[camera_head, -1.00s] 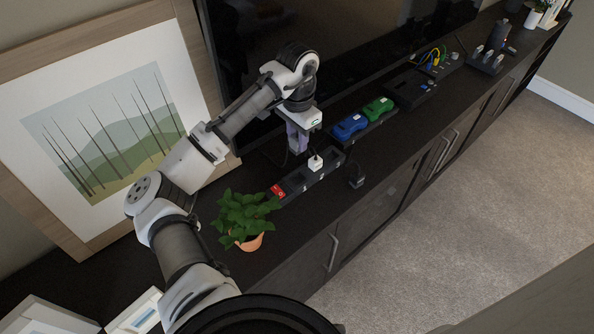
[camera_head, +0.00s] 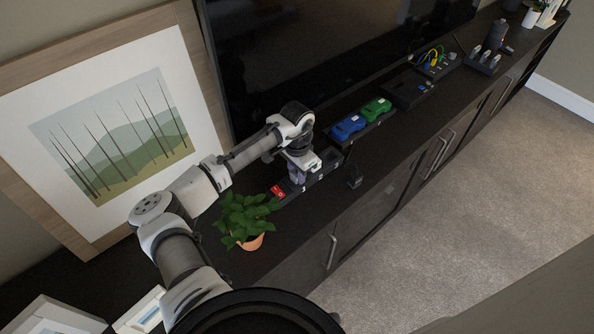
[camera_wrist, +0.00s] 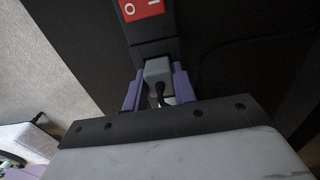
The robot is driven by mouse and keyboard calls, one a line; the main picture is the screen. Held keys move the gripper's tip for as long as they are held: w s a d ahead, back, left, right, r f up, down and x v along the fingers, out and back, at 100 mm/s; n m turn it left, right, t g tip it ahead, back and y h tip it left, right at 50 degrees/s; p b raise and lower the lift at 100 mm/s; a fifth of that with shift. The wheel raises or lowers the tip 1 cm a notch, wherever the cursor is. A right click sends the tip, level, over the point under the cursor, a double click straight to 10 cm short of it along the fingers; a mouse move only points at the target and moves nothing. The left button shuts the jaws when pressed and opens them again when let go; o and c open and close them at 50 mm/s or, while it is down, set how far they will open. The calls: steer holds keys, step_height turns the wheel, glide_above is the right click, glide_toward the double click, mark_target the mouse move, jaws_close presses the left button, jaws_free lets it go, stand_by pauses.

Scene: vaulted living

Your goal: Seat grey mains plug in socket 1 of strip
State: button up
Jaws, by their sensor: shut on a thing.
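The grey mains plug (camera_wrist: 157,72) sits between the purple fingers of my gripper (camera_wrist: 158,86) in the wrist view, with its dark cord trailing back. My gripper (camera_head: 297,178) is shut on it, low over the black power strip (camera_head: 325,168). In the wrist view the plug lies over or against the strip (camera_wrist: 152,48), close to the red switch (camera_wrist: 142,8) at its end. The red switch also shows in the head view (camera_head: 278,191). Whether the plug's pins are in a socket is hidden.
A potted plant (camera_head: 245,217) stands close to the strip's switch end. Blue (camera_head: 347,127) and green (camera_head: 376,109) devices sit beyond the strip. A dark plug or adapter (camera_head: 354,178) lies near the cabinet's front edge. The TV (camera_head: 320,60) rises behind.

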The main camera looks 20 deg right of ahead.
steer(key=shift+f, duration=0.1)
steer(key=shift+s+f, duration=0.1)
steer(key=shift+f, duration=0.2)
steer(key=o, duration=0.8)
steer(key=shift+f, duration=0.15)
steer(key=shift+o, duration=0.9)
steer(key=shift+s+f, duration=0.1)
steer(key=shift+s, duration=0.05)
step_height(320, 180, up, 13)
steer(key=b, duration=0.3)
steer(key=shift+w+r, duration=0.2)
